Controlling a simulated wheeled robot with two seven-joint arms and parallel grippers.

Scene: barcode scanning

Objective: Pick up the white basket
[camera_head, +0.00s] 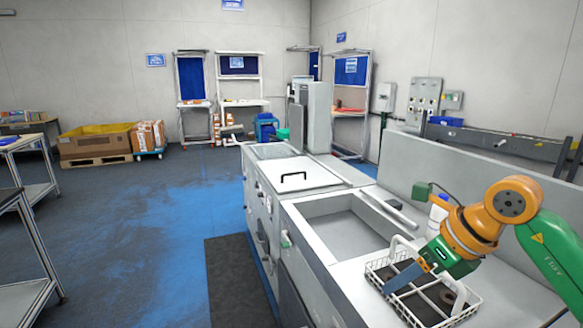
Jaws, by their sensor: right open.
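The white basket (387,293) is a wire basket with a raised handle. It stands on the light worktop at the lower right in the head view, with dark round parts inside. My right gripper (431,287) reaches in from the right, above and partly over the basket. Its fingers are spread and point down, one on each side of the middle of the basket. The gripper body hides part of the handle, and I cannot tell whether the fingers touch it. My left gripper is not in view.
A sunken basin (345,228) lies left of the basket, and a lid with a black handle (294,176) is farther back. A white bottle (437,213) stands behind my right gripper. A low wall (450,170) runs along the counter's right side. The blue-grey floor at left is open.

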